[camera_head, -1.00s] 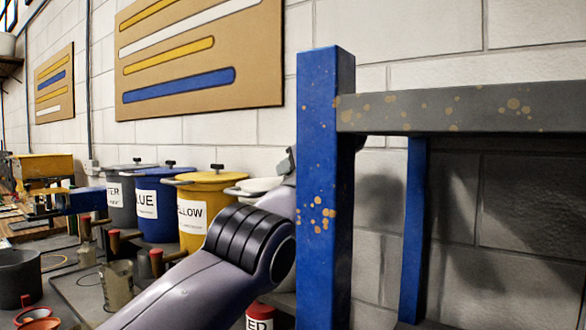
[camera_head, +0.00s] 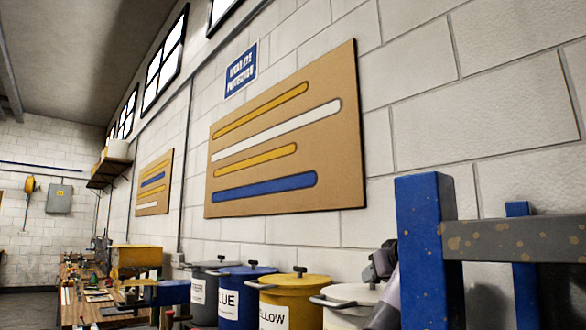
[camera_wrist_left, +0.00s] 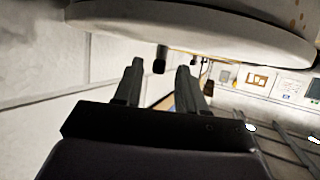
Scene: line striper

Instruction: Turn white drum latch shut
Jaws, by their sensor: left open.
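The white drum (camera_head: 345,308) stands at the bottom right of the head view, cut off by the lower edge. In the left wrist view, the drum's pale rounded lid (camera_wrist_left: 190,28) fills the top, upside down. A black knob (camera_wrist_left: 159,60) sticks out from it. The two fingers of my left gripper (camera_wrist_left: 160,68) are open, with the knob in line with the gap. I cannot tell whether the knob is between the fingertips. My right gripper is not in view.
A yellow drum (camera_head: 300,290), a blue drum (camera_head: 235,287) and a grey drum (camera_head: 203,300) stand left of the white one along the wall. A blue post (camera_head: 428,240) with a grey crossbar (camera_head: 515,238) stands close on the right.

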